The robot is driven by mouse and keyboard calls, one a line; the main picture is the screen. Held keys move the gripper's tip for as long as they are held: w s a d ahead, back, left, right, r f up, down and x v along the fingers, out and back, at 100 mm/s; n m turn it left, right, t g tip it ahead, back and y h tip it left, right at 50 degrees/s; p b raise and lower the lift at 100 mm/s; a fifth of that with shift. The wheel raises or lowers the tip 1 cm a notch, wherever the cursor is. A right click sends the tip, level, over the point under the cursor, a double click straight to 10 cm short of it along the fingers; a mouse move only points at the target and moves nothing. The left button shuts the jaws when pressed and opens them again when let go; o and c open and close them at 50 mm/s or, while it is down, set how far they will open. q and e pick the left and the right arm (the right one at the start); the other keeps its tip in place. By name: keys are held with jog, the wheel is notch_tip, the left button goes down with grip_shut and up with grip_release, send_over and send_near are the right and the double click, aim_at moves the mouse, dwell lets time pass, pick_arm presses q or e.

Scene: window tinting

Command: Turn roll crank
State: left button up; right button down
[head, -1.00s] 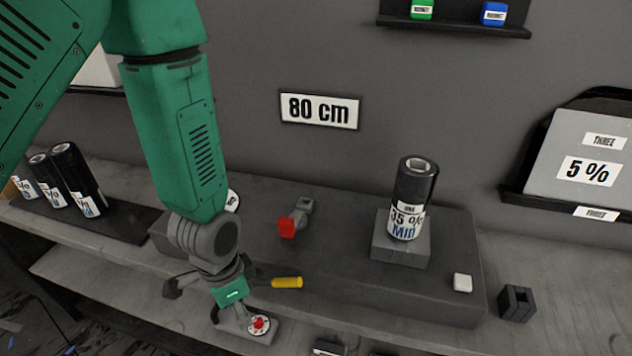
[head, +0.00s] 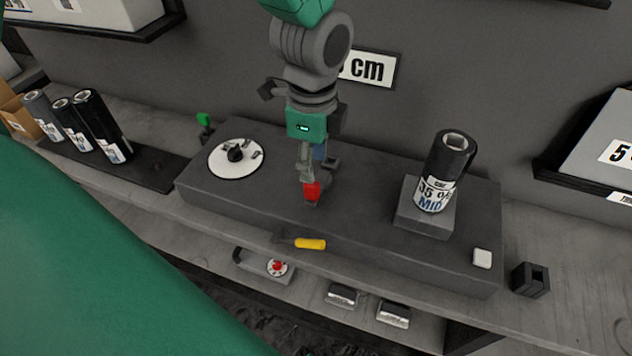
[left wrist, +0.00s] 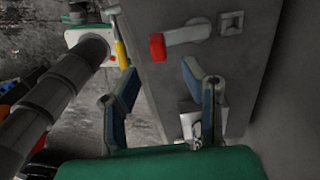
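A grey crank with a red end (head: 312,190) sits on top of the dark box. My left gripper (head: 313,166) hangs just above and behind the red end in the head view, hiding part of the crank. In the wrist view its two blue-padded fingers (left wrist: 162,80) stand apart with nothing between them, and the crank lies beyond them. Whether they touch it I cannot tell. My right gripper is not in view.
The dark box (head: 390,250) carries a white dial disc (head: 236,158) and an upright film roll (head: 446,170) on a block. Several rolls (head: 96,125) stand at left.

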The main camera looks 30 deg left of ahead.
aim_at(314, 185)
pick_arm(q)
jog(key=f, duration=0.3)
jog(key=a+f, duration=0.1)
jog(key=f, duration=0.1)
jog(key=shift+s+f, duration=0.15)
jog(key=shift+f, duration=0.2)
jog(key=shift+d+f, duration=0.3)
jog(key=shift+d, duration=0.3)
jog(key=c, duration=0.7)
jog(key=shift+a, duration=0.2)
grip_shut()
